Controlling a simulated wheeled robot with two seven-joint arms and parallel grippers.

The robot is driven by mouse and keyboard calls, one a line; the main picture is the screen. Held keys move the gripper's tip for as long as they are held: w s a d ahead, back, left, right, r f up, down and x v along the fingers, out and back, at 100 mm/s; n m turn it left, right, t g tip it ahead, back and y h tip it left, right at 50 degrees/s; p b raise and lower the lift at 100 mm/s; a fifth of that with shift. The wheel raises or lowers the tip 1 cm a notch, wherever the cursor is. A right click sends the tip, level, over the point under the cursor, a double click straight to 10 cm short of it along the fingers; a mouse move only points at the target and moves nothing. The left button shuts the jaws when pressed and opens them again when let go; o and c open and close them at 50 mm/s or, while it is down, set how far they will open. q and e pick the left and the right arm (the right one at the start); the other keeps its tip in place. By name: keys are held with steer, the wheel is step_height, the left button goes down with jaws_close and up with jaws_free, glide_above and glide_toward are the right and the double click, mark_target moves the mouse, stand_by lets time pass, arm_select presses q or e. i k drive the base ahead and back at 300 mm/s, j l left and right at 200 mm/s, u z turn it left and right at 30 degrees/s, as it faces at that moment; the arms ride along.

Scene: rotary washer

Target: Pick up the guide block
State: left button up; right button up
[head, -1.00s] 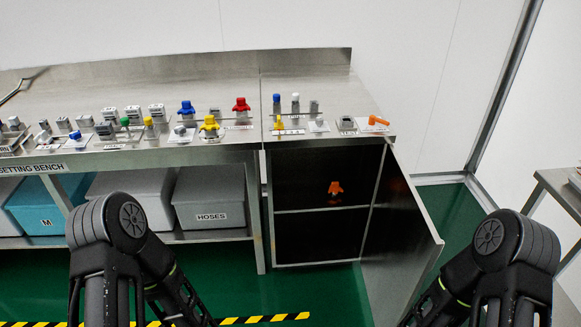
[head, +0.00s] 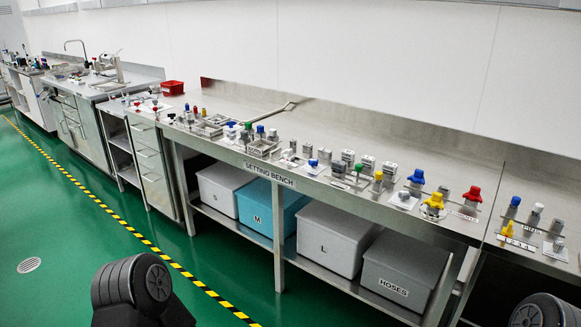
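Many small parts stand on the steel setting bench (head: 375,130). I cannot tell which of them is the guide block. Candidates include the grey blocks (head: 367,164) near the bench's middle and the grey blocks (head: 262,147) in a tray-like holder further left. A blue knobbed part (head: 416,178), a yellow one (head: 433,204) and a red one (head: 472,196) stand toward the right. Only black joints of my arms show at the bottom edge. Neither of my grippers is in view.
Under the bench are a blue bin (head: 270,215), a grey bin marked L (head: 330,238) and a HOSES bin (head: 400,270). A red container (head: 172,87) and a sink counter (head: 95,88) are at the far left. Green floor with a striped line (head: 150,245) is clear in front.

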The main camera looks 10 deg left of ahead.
mark_target(339, 166)
steer(key=i+u, duration=0.3)
steer(key=i, duration=0.15)
steer(key=i+l+u, duration=0.1)
steer(key=i+u, duration=0.2)
steer(key=i, duration=0.15)
steer(key=i+l+u, duration=0.3)
steer(key=i, duration=0.15)
steer(key=j, duration=0.1)
